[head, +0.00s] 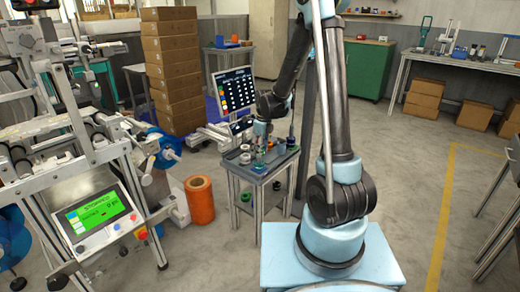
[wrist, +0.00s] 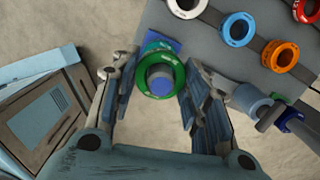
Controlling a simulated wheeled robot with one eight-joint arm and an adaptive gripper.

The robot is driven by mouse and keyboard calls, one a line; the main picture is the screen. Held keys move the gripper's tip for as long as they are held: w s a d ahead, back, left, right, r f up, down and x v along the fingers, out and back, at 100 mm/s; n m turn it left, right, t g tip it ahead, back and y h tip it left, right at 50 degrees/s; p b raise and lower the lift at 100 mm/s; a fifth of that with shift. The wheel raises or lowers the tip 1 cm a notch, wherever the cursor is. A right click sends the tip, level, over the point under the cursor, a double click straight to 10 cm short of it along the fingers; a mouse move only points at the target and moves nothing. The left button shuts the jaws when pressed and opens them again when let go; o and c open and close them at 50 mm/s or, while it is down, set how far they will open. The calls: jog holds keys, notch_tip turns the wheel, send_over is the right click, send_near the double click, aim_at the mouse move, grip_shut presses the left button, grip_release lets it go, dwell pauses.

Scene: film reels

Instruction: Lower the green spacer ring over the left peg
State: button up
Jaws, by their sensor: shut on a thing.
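The green spacer ring (wrist: 180,75) is between the two fingers of my gripper (wrist: 160,98) in the wrist view, and the gripper is shut on it. A grey round part with a blue centre (wrist: 162,89) shows within the ring. I cannot tell whether this is the left peg inside the ring or below it. A blue block (wrist: 160,44) shows just behind the ring. In the head view my gripper (head: 262,140) is over the small table (head: 258,174); the ring and peg are too small there to tell apart.
In the wrist view, blue (wrist: 238,41), orange (wrist: 268,57), white (wrist: 187,13) and red (wrist: 308,21) rings lie on the grey top. A grey cylinder (wrist: 248,98) and a blue part (wrist: 289,117) stand close beside the right finger. A monitor (head: 236,90) stands behind the table.

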jog(key=shift+f, duration=0.55)
jog(key=o, duration=1.2)
jog(key=shift+c, duration=0.2)
notch_tip(320, 180, up, 12)
jog(key=d, duration=0.1)
jog(key=shift+s+d, duration=0.15)
jog(key=shift+s, duration=0.15)
jog(key=shift+f, duration=0.1)
